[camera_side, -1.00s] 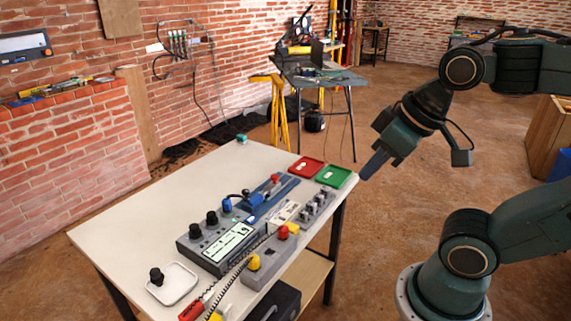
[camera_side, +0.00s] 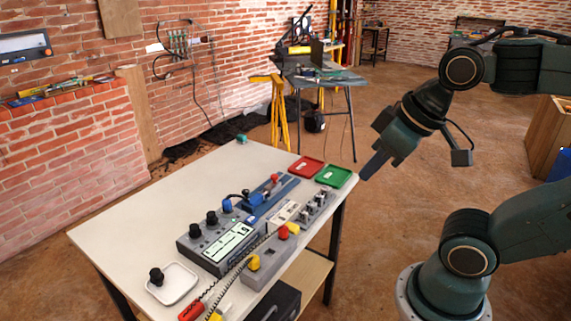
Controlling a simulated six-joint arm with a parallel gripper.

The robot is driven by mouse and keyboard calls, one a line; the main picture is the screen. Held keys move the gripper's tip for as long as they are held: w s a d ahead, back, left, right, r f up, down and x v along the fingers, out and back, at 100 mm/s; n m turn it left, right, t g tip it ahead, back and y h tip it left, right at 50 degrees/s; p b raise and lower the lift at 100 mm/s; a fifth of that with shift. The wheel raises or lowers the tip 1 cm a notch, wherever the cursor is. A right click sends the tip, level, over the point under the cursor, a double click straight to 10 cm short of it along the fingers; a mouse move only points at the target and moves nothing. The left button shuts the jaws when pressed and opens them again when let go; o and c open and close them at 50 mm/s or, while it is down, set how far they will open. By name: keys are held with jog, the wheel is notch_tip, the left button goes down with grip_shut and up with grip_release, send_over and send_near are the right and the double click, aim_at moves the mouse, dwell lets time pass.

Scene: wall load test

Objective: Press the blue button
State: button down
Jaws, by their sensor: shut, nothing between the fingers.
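A grey control box (camera_side: 222,246) with a lit display and black knobs stands on the white table. A small blue spot (camera_side: 251,219) shows at its back right edge; it is too small to tell whether it is a button. A larger blue part (camera_side: 227,205) sits just behind the box, by a blue fixture (camera_side: 272,197). A grey panel (camera_side: 270,262) in front bears a yellow button (camera_side: 253,263) and a red button (camera_side: 283,232). My gripper (camera_side: 368,172) is shut and empty, above and beyond the table's right corner, apart from all of these.
A red tray (camera_side: 306,170) and a green tray (camera_side: 346,177) lie at the table's right corner, nearest my gripper. A white dish (camera_side: 184,286) with a black knob on it is at the front left. Coiled cable and red and yellow leads hang at the front edge.

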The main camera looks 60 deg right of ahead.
dwell(0.3)
jog(key=m+t+y, duration=0.1)
jog(key=m+t, duration=0.3)
jog(key=m, duration=0.4)
send_over(255, 221)
notch_tip(255, 221, down, 16)
jog(key=shift+f, duration=0.15)
jog(key=shift+f, duration=4.3)
